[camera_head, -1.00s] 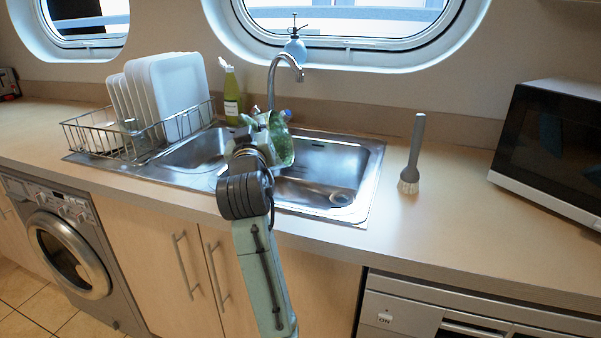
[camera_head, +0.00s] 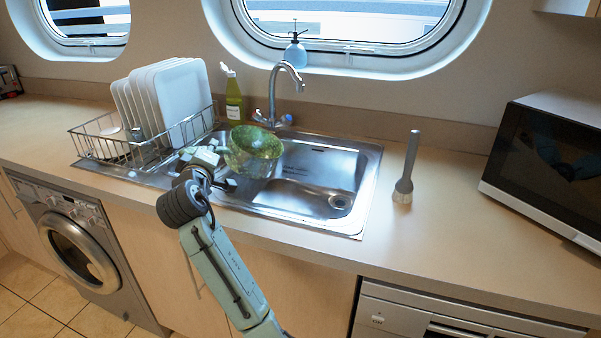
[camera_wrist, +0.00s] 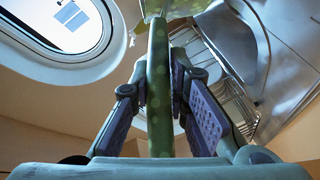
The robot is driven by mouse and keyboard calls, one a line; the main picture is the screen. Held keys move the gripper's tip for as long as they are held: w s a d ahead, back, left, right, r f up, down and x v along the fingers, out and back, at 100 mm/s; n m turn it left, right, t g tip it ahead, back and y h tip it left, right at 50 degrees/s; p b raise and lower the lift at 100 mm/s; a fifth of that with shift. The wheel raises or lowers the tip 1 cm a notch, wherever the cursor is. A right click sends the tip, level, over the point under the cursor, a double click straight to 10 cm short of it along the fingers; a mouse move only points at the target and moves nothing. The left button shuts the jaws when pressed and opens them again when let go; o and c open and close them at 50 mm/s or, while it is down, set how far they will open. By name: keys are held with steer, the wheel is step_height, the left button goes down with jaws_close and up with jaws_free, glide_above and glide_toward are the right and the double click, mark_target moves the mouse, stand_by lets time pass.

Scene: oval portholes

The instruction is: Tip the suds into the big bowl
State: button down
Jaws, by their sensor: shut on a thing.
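My gripper (camera_head: 222,170) is shut on the wall of a green speckled bowl (camera_head: 258,150). In the wrist view, the bowl (camera_wrist: 158,130) shows as an upright strip between the two fingers (camera_wrist: 157,90). In the head view, the bowl hangs above the left part of the big sink bowl (camera_head: 318,178), near the divider. It seems tilted, but I cannot tell exactly how far. I cannot make out suds in it. The big sink bowl is bare steel with a drain (camera_head: 340,201) at its front right. My arm partly hides the small basin to the left.
A wire rack (camera_head: 100,145) with white plates (camera_head: 180,95) stands left of the sink. A green bottle (camera_head: 233,100) and the tap (camera_head: 272,95) stand behind the bowl. A grey brush (camera_head: 408,170) stands right of the sink, then a microwave (camera_head: 550,160). The counter between them is clear.

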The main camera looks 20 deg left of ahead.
steer(key=shift+s+a+f+n+g+h, duration=0.1)
steer(key=shift+a+f+n+h, duration=0.15)
steer(key=shift+a+n, duration=0.55)
steer(key=shift+s+a+f+n+g+h, duration=0.2)
steer(key=shift+a+n, duration=0.35)
steer(key=shift+a, duration=0.55)
steer(key=shift+s+a+f+n+h, duration=0.15)
steer(key=shift+a+f+n, duration=0.15)
steer(key=shift+a+n, duration=0.5)
steer(key=shift+w+a, duration=0.1)
steer(key=shift+a, duration=0.05)
